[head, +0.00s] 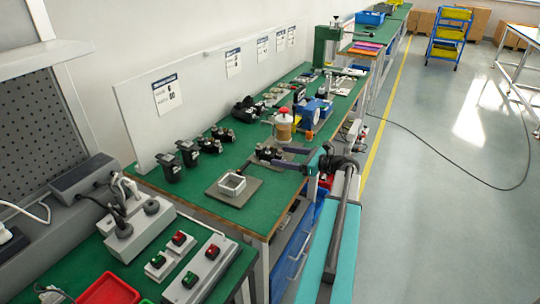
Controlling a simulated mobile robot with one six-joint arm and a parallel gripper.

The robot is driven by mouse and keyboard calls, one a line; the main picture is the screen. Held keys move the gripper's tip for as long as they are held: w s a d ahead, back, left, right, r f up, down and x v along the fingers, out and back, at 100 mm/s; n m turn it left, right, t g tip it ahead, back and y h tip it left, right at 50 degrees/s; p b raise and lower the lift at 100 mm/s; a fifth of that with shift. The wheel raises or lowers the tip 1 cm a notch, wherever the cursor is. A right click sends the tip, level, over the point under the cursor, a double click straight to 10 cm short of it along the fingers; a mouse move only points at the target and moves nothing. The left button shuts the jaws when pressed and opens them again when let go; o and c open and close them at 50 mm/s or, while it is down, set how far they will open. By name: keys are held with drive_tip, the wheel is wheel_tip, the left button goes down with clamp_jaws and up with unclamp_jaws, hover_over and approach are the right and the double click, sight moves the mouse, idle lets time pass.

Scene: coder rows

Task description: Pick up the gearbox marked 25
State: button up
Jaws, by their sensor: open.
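Several small black units stand along the back of the green bench; one is at the near left (170,167), one beside it (188,153), and others lie further right (210,144). No marking on any of them is legible, so I cannot tell which is the gearbox marked 25. Another dark unit (267,153) sits near the bench's front edge, by my gripper (277,160). My gripper reaches in over the bench from the right, low and near that unit. It is open. Whether the jaws are around the unit or beside it is too small to tell.
A square light-grey frame (232,184) rests on a grey plate (236,194) on the bench. A red-topped tan cylinder (283,127) and a blue machine (312,113) stand behind my gripper. A near bench holds push-button boxes (201,269) and a red tray (108,291). The right floor is mostly clear.

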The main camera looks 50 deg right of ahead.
sight(276, 154)
drive_tip(key=shift+x, duration=2.05)
drive_tip(key=c, duration=1.6)
drive_tip(key=shift+o, duration=0.2)
drive_tip(key=shift+r, duration=0.15)
drive_tip(key=shift+r, duration=0.8)
drive_tip(key=shift+s+r, duration=0.1)
drive_tip(key=shift+r, duration=0.85)
drive_tip(key=s+r, duration=0.1)
drive_tip(key=s, duration=1.4)
drive_tip(key=shift+s+d+r+b, duration=0.15)
drive_tip(key=shift+s+d+b, duration=0.15)
drive_tip(key=shift+s+d, duration=0.15)
